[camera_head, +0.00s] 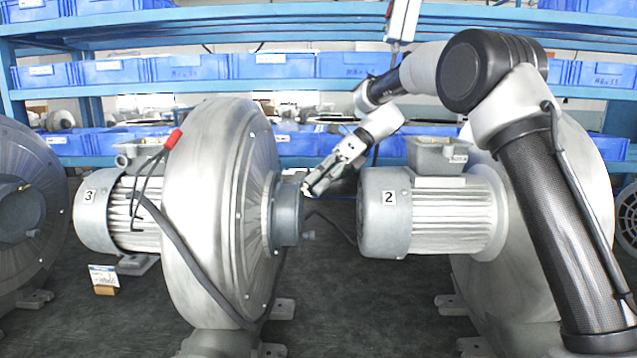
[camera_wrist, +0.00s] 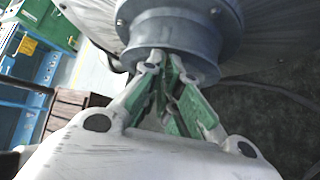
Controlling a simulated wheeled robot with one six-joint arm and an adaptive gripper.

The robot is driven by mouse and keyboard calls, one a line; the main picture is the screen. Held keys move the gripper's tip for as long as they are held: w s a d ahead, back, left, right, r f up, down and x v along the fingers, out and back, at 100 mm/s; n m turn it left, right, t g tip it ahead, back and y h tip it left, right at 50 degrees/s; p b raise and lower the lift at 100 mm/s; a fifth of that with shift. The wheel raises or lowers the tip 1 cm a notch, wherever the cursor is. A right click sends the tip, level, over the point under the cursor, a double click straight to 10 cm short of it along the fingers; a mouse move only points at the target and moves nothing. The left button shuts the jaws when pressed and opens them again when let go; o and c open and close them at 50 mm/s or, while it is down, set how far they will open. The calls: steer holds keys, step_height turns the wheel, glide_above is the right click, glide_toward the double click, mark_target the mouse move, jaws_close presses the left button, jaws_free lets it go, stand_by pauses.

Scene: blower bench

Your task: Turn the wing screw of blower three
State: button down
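Blower three (camera_head: 212,200), a grey metal blower with a "3" label on its motor, stands left of centre. Its dark grey inlet collar (camera_head: 287,213) faces right and also fills the top of the wrist view (camera_wrist: 175,35). My gripper (camera_head: 308,189) is at the upper right edge of this collar. In the wrist view my gripper (camera_wrist: 165,62) has its green-padded fingers drawn close together, tips against or just in front of the collar. No wing screw can be made out at the fingertips; the fingers cover that spot. A small grey stub (camera_head: 308,235) sticks out low on the collar's right side.
Blower two (camera_head: 425,212) stands close to the right, leaving a narrow gap where my gripper is. A dark hose (camera_head: 187,255) runs down blower three's housing. Blue shelves with bins (camera_head: 275,66) stand behind.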

steer(key=shift+r, duration=0.1)
steer(key=c, duration=1.7)
jaws_free()
steer(key=shift+o, duration=0.2)
steer(key=v, duration=1.2)
